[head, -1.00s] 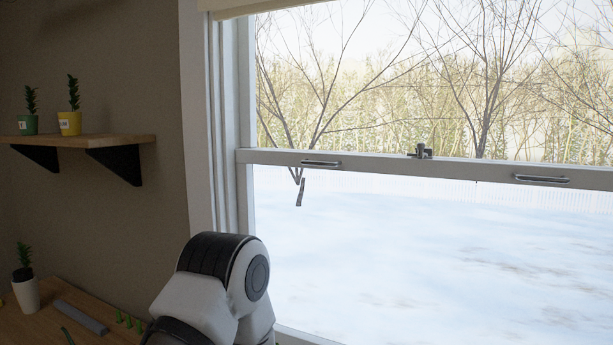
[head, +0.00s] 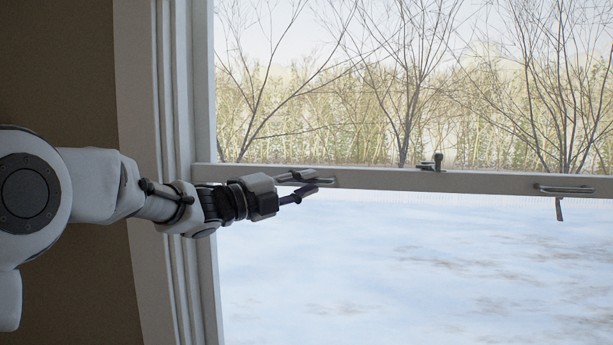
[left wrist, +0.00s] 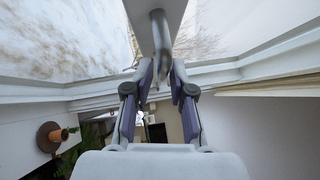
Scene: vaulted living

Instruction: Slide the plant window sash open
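The window sash's pale rail (head: 480,181) runs across the head view, with a dark latch (head: 432,163) on top. It has two metal pull handles, a left one (head: 322,181) and a right one (head: 566,190). My left gripper (head: 305,185) is at the left handle, its fingers partly hiding it. In the left wrist view, the handle bar (left wrist: 158,30) reaches down between the two fingers of this gripper (left wrist: 160,82), which stand apart on either side. I cannot tell whether they touch it. The sash's lower edge is out of view. My right gripper is not in view.
The window's left frame (head: 206,270) stands close beside my left wrist, with the brown wall (head: 75,280) behind my arm. In the left wrist view, a round brown pot (left wrist: 48,137) shows at lower left. The room before the right part of the window is clear.

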